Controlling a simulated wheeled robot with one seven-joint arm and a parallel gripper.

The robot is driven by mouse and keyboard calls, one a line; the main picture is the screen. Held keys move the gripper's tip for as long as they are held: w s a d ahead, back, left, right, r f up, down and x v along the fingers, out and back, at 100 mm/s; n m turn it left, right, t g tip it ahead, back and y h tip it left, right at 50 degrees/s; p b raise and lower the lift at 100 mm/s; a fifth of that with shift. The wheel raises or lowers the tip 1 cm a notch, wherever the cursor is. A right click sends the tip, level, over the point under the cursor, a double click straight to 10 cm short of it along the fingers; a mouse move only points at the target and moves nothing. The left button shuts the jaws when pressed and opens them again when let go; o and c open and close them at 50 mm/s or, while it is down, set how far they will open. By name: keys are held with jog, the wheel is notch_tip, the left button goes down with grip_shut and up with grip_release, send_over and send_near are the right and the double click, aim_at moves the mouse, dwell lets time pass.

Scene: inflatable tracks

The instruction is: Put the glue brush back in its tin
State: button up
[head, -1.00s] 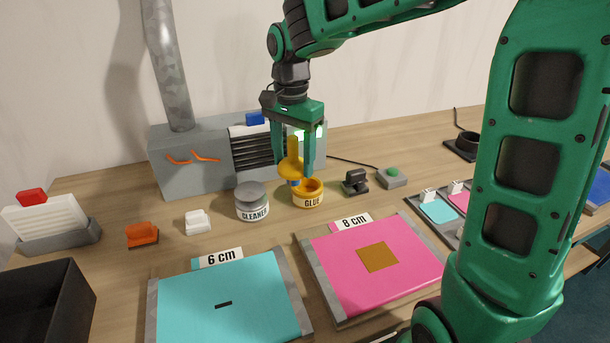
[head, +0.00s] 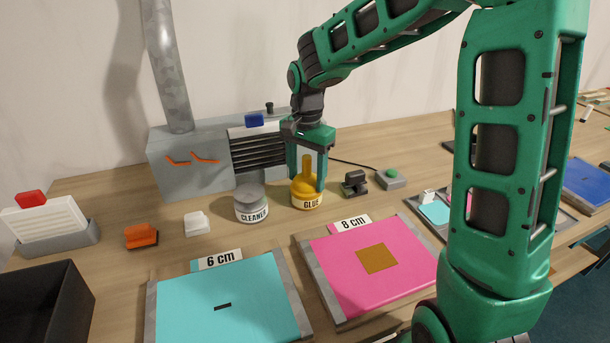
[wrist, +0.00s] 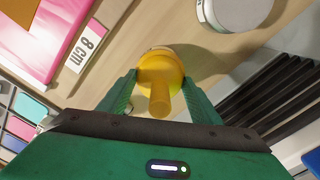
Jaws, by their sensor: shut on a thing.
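The yellow glue brush (head: 306,172) stands upright in the mouth of the glue tin (head: 307,201), its wide collar seated over the tin's opening. In the wrist view the brush handle (wrist: 160,98) points up toward the camera between the fingers. My gripper (head: 307,180) is shut on the brush, with its fingers on either side of it. The gripper also shows in the wrist view (wrist: 160,95). The bristles are hidden inside the tin.
The cleaner tin (head: 251,207) stands just left of the glue tin. A black clamp-like tool (head: 355,184) and a green-button box (head: 391,179) are to the right. The pink 8 cm panel (head: 375,265) and cyan 6 cm panel (head: 230,295) lie in front. A grey heater box (head: 195,163) is behind.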

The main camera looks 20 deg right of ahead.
jog(key=o, duration=1.2)
jog(key=shift+f, duration=0.1)
jog(key=shift+c, duration=0.2)
notch_tip(320, 180, up, 12)
jog(key=shift+r, duration=0.15)
jog(key=s+d+f+n, duration=0.1)
jog(key=s+d, duration=0.4)
jog(key=s, duration=0.5)
jog(key=s+d+f+n, duration=0.2)
jog(key=s+d+f, duration=0.2)
jog(key=s, duration=0.7)
jog(key=s+d+f+n, duration=0.1)
jog(key=s+d+f, duration=0.2)
jog(key=s+d, duration=0.5)
jog(key=shift+s+d+f+n, duration=0.1)
jog(key=shift+s+f+n, duration=0.05)
jog(key=shift+s, duration=0.45)
jog(key=shift+s+d+f+n, duration=0.1)
jog(key=shift+s+n, duration=0.05)
jog(key=shift+s, duration=0.45)
